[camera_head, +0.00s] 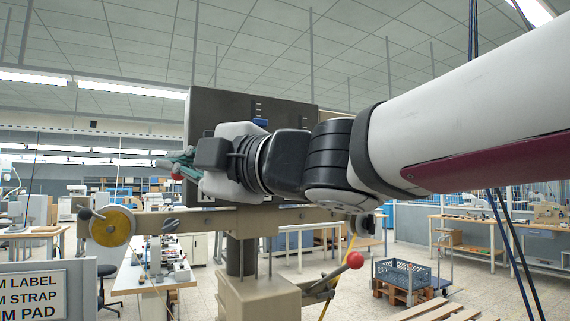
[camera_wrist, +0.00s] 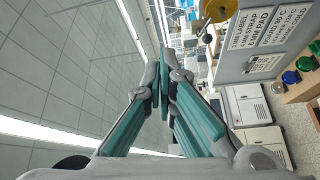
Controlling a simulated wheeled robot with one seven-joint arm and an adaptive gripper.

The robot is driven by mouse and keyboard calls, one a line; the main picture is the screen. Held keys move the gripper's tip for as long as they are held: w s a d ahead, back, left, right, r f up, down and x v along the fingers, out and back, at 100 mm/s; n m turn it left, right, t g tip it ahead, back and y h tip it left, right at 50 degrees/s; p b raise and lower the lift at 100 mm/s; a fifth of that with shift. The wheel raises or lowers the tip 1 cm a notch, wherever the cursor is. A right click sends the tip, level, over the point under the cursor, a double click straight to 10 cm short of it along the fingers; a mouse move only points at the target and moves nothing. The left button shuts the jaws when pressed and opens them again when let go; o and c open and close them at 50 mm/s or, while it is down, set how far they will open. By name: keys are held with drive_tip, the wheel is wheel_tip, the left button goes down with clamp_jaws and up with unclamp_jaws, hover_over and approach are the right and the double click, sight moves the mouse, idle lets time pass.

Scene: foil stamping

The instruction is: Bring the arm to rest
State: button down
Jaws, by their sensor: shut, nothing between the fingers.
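My gripper (camera_head: 178,164) is at the left end of my arm in the head view, in front of the dark housing of a stamping machine (camera_head: 220,106). Its teal fingers point left and hold nothing. In the wrist view my gripper (camera_wrist: 163,58) shows its teal fingers closed together at the tips. My arm reaches in from the right edge and hides much of the machine.
A lever with a red ball (camera_head: 355,260) juts from the machine's lower body. A grey label panel (camera_head: 38,292) stands at the lower left. A blue crate (camera_head: 403,274) sits on a pallet at the right. Benches line the room, with open floor between.

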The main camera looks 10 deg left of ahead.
drive_tip(key=w+d+f+m+t+h, duration=0.2)
drive_tip(key=d+f+m+h, duration=0.15)
drive_tip(key=d+m, duration=0.4)
drive_tip(key=w+d+f+m+t+h, duration=0.25)
drive_tip(key=d+m+h, duration=0.2)
drive_tip(key=d, duration=0.55)
drive_tip(key=w+d+f+m+t+h, duration=0.2)
drive_tip(key=d+f+m+h, duration=0.25)
drive_tip(key=d, duration=0.45)
drive_tip(key=s+d+f+m+g+h, duration=0.45)
drive_tip(key=s+d+f+m, duration=0.25)
drive_tip(key=d+f, duration=0.35)
drive_tip(key=s+d+f+m+g, duration=0.1)
drive_tip(key=s+f+m+g, duration=0.3)
drive_tip(key=s+f, duration=0.7)
drive_tip(key=shift+s+d+f+m+g, duration=0.15)
drive_tip(key=shift+s+m+g, duration=0.15)
drive_tip(key=shift+s+m, duration=0.4)
drive_tip(key=shift+s, duration=0.1)
